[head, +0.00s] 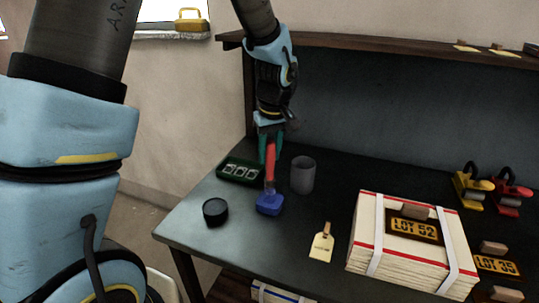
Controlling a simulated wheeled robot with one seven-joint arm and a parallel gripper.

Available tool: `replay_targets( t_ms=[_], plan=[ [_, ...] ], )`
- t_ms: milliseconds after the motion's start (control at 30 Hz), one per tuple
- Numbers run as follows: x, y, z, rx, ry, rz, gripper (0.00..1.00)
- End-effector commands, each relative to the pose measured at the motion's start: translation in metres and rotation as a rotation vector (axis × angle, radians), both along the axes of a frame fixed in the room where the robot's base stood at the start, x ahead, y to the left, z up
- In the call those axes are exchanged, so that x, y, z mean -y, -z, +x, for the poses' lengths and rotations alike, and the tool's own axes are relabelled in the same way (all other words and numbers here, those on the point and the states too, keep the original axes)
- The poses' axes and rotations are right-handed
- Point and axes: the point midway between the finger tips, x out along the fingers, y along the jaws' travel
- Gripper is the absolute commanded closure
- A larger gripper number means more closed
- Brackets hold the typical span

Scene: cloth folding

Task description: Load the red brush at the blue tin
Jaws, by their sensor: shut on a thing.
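The red brush (270,165) is held upright, handle up, in my gripper (269,146). The gripper's teal fingers are shut on the upper part of the handle. The brush's lower end is at the blue tin (268,205), which sits on the dark table. I cannot tell whether the bristles touch inside the tin or stay just above it.
A grey cup (303,175) stands close to the right of the brush. A green tray (240,171) and a black round tin (215,212) are to the left. A tag (322,244) and a strapped paper stack (410,245) lie to the right. A shelf (400,47) runs behind.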

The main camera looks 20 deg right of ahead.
Motion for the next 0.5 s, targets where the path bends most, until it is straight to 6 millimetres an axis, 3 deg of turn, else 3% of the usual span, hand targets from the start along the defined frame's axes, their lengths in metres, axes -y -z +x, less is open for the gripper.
replay_targets(
  t_ms=[500],
  plan=[
    [0.0,-0.041,0.0,0.001,0.0,-0.002,1.0]
  ],
)
